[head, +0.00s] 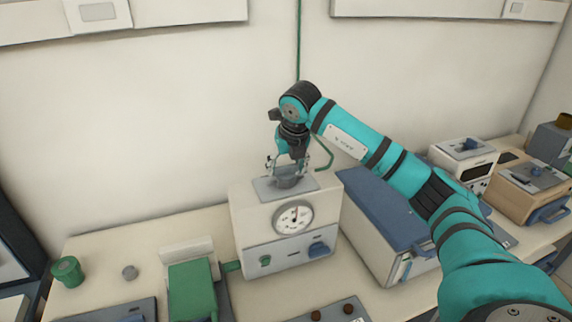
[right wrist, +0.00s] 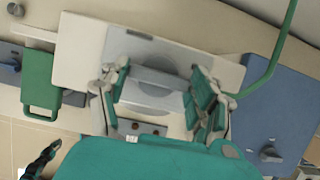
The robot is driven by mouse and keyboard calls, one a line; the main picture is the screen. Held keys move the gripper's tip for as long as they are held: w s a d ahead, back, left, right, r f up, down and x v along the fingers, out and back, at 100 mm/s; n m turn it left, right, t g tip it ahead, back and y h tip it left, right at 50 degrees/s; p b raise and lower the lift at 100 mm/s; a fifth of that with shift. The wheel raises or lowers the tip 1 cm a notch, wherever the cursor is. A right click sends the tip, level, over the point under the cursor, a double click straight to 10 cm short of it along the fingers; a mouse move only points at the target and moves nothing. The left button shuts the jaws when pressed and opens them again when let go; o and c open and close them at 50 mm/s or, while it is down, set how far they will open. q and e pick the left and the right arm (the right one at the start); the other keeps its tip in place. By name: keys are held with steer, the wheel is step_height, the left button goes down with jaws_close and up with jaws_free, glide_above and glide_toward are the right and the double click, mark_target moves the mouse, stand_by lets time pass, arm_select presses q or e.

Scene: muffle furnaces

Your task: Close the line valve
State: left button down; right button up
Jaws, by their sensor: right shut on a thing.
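My right gripper (head: 287,169) points straight down over the top of a white box with a dial gauge (head: 293,217). In the right wrist view its two fingers (right wrist: 160,97) stand on either side of a grey bar-shaped handle (right wrist: 158,78) on a round grey base, and they are shut on it. This handle sits on a grey plate (head: 265,190) on the box top; I take it for the line valve. The fingers partly hide it in the head view. The gauge needle points about upward. My left gripper does not show clearly.
A green pipe (head: 299,42) runs down the wall behind the box; it also shows right of the gripper in the wrist view (right wrist: 273,66). A blue-topped case (head: 375,215) stands close on the right, a green block (head: 192,290) on the left.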

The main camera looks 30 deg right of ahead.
steer(key=shift+d+n, duration=0.1)
steer(key=shift+n, duration=0.3)
steer(key=shift+c, duration=0.4)
steer(key=shift+n+y+b, duration=0.5)
steer(key=shift+n+b, duration=0.05)
steer(key=shift+n, duration=0.45)
steer(key=n+y, duration=0.1)
steer(key=n, duration=0.2)
steer(key=shift+r+n, duration=0.1)
steer(key=shift+n, duration=0.2)
steer(key=n+y, duration=0.1)
steer(key=n, duration=0.1)
steer(key=shift+d+n+y, duration=0.1)
steer(key=shift+n+y, duration=0.2)
steer(key=shift+n, duration=0.1)
steer(key=n+g+y+p, duration=0.1)
steer(key=n, duration=0.2)
steer(key=shift+w+r+n, duration=0.1)
steer(key=shift+n, duration=0.2)
steer(key=n+g, duration=0.1)
steer(key=n, duration=0.1)
steer(key=n+g+p, duration=0.1)
steer(key=n, duration=0.1)
steer(key=shift+w+d+n+y+p, duration=0.1)
steer(key=shift+n+y+p, duration=0.2)
steer(key=shift+n+y, duration=0.1)
steer(key=o, duration=1.2)
